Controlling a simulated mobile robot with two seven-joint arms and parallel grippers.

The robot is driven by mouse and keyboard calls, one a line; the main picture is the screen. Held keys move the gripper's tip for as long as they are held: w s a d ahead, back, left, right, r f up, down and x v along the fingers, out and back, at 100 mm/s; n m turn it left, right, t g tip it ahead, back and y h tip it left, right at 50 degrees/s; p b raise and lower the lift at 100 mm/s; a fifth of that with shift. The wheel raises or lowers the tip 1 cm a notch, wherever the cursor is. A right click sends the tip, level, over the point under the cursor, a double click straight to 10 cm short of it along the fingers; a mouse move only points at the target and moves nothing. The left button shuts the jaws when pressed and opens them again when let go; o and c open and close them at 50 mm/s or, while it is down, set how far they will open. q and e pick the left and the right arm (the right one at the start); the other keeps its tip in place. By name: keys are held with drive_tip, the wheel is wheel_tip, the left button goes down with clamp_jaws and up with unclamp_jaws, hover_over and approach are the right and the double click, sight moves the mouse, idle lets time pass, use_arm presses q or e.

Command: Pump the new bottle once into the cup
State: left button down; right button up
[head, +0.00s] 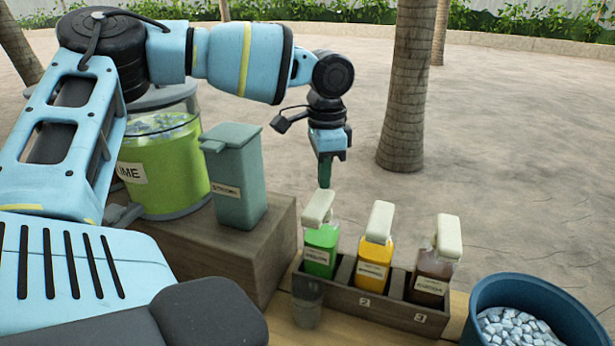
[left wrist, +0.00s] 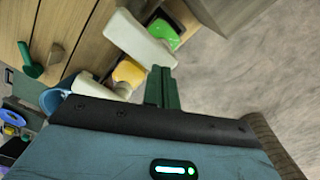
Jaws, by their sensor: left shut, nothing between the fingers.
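Three pump bottles with white pump heads stand in a wooden rack (head: 347,297): a green one (head: 320,250), a yellow one (head: 373,265) and a brown one (head: 432,277). Nothing legible marks which is the new bottle. A small clear cup (head: 306,307) stands in front of the rack, before the green bottle. My left gripper (head: 325,183) points down, shut and empty, just above and behind the green bottle's pump head (head: 318,207). In the left wrist view, the shut fingers (left wrist: 160,88) appear beside the green bottle (left wrist: 163,36) and the yellow bottle (left wrist: 128,72). My right gripper is out of view.
A grey-teal lidded container (head: 238,185) stands on a wooden block (head: 262,245) left of the rack. Behind it is a lime-green tub (head: 165,175). A blue bucket (head: 540,285) of pale cubes stands at the right. Open paving and a palm trunk (head: 405,90) lie beyond.

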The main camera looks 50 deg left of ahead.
sight(324, 193)
use_arm(q)
drive_tip(key=shift+f, duration=0.1)
idle(0.6)
drive_tip(key=shift+f+b, duration=0.65)
drive_tip(key=shift+f, duration=1.05)
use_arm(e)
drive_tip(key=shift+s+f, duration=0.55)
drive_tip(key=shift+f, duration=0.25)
use_arm(q)
drive_tip(key=shift+r, duration=0.1)
drive_tip(key=shift+r+p, duration=0.75)
drive_tip(key=shift+r, duration=0.9)
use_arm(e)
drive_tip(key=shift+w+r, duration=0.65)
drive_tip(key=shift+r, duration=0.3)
use_arm(q)
drive_tip(key=shift+r+p, duration=0.3)
drive_tip(key=shift+r, duration=0.65)
drive_tip(key=shift+r+p, duration=0.6)
drive_tip(key=shift+r, duration=1.5)
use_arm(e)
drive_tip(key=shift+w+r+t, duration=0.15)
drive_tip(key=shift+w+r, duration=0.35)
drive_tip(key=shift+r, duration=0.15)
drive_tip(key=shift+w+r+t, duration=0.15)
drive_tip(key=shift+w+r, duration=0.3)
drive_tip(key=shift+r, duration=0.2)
